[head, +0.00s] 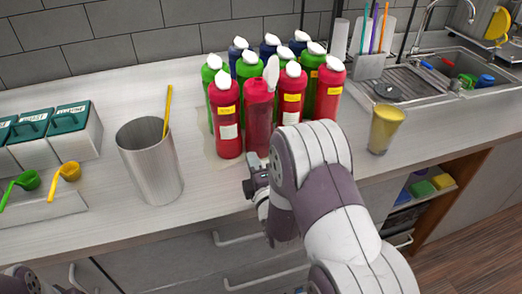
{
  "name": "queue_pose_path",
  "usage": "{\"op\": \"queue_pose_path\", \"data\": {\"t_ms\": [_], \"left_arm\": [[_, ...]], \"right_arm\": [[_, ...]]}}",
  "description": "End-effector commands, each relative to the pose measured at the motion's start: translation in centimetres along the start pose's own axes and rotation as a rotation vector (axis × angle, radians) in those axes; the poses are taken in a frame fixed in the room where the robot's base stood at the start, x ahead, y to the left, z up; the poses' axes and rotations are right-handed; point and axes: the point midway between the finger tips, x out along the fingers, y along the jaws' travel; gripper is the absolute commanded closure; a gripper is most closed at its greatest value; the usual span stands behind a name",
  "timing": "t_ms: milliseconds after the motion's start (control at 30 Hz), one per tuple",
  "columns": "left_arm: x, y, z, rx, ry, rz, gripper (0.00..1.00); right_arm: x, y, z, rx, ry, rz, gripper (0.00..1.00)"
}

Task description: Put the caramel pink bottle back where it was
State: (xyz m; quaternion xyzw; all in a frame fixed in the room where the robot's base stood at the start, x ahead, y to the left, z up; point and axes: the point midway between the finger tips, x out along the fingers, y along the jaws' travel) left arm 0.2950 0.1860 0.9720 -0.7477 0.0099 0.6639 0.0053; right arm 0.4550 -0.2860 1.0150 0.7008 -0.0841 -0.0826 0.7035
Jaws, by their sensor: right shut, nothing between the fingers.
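A cluster of squeeze bottles with white tips stands upright on the counter. A pinkish-red bottle (259,112) is at the front middle, with a tall white nozzle and no label visible on the side facing me. It may be the caramel pink bottle; I cannot read any name. Red bottles with yellow labels stand at its left (228,125), behind it (290,102) and at the right (328,97). My right gripper (255,190) is shut and empty at the counter's front edge, just in front of the pinkish-red bottle, partly hidden by my wrist. Part of my left arm shows at the bottom left corner; its fingers are unclear.
A metal cup (150,165) with a yellow stick stands left of the bottles. A glass of yellow drink (384,130) stands at the right, before the sink (425,80). Green-lidded boxes (72,130) and scoops (66,172) are at the left.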

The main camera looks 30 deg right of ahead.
Motion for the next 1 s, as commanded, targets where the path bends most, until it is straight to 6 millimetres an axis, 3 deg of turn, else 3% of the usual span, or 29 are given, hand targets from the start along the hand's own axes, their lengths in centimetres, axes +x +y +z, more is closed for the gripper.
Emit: {"op": "queue_pose_path", "data": {"t_ms": [200,667,1000], "left_arm": [[-0.7,0.0,-0.1,0.0,0.0,0.0,0.0],[-0.7,0.0,-0.1,0.0,0.0,0.0,0.0],[1.0,0.0,0.1,0.0,0.0,0.0,0.0]], "right_arm": [[2.2,0.1,2.3,0.0,-0.003,-0.001,1.0],[2.8,0.0,2.9,0.0,0.0,-0.001,1.0],[5.3,-0.2,5.3,0.0,-0.001,0.0,1.0]]}}
